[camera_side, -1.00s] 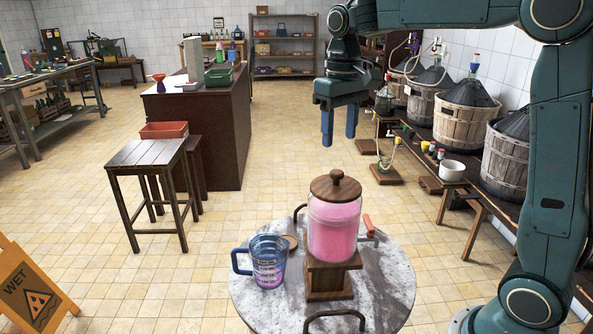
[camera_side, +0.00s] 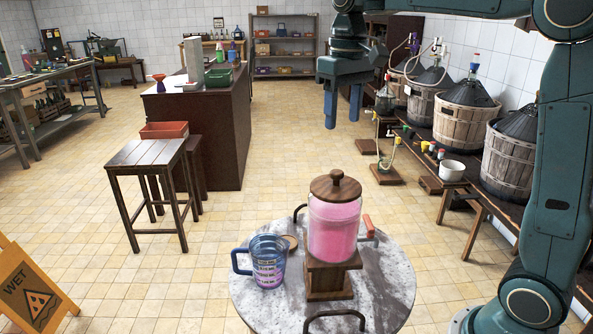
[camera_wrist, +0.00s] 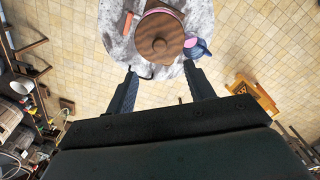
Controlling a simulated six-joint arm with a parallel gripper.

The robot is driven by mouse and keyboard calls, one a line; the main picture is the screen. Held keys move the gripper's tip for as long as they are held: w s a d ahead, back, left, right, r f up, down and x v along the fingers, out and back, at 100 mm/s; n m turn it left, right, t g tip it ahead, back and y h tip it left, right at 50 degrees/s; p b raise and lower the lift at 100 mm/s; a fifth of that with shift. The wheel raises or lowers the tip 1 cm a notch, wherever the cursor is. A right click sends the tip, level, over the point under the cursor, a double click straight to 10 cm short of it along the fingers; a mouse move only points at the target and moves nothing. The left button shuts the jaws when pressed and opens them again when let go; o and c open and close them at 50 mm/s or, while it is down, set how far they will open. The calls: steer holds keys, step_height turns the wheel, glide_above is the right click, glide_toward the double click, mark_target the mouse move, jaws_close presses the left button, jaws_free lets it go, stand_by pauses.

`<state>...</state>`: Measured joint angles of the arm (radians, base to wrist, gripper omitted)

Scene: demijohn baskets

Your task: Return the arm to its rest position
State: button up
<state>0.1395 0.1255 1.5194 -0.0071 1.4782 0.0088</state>
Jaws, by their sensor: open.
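My gripper (camera_side: 342,108) is open and empty, raised in the air above and behind the round table in the side view, its two fingers pointing down. In the wrist view my gripper (camera_wrist: 160,85) shows its fingers spread apart with nothing between them. A jar of pink liquid (camera_side: 333,230) with a wooden lid (camera_side: 335,186) stands upright on a wooden block (camera_side: 328,281). A blue clear measuring jug (camera_side: 268,264) with some pink liquid in it stands left of the jar. The wooden lid also shows in the wrist view (camera_wrist: 158,38), well below the fingers.
The round stone table (camera_side: 385,275) bears the jar and jug. Baskets with demijohns (camera_side: 466,112) line the bench at right. A wooden stool (camera_side: 150,155) and dark counter (camera_side: 225,130) stand left. A yellow wet-floor sign (camera_side: 35,292) is front left. Open floor surrounds the table.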

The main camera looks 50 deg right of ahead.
steer(key=s+a+f+t, duration=0.2)
steer(key=s+f, duration=0.2)
steer(key=s, duration=0.6)
steer(key=s+a+f+n+t, duration=0.1)
steer(key=s+a+f+t, duration=0.2)
steer(key=s, duration=0.8)
steer(key=shift+a+f+n, duration=0.2)
steer(key=shift+f+n, duration=0.1)
steer(key=shift+f, duration=0.3)
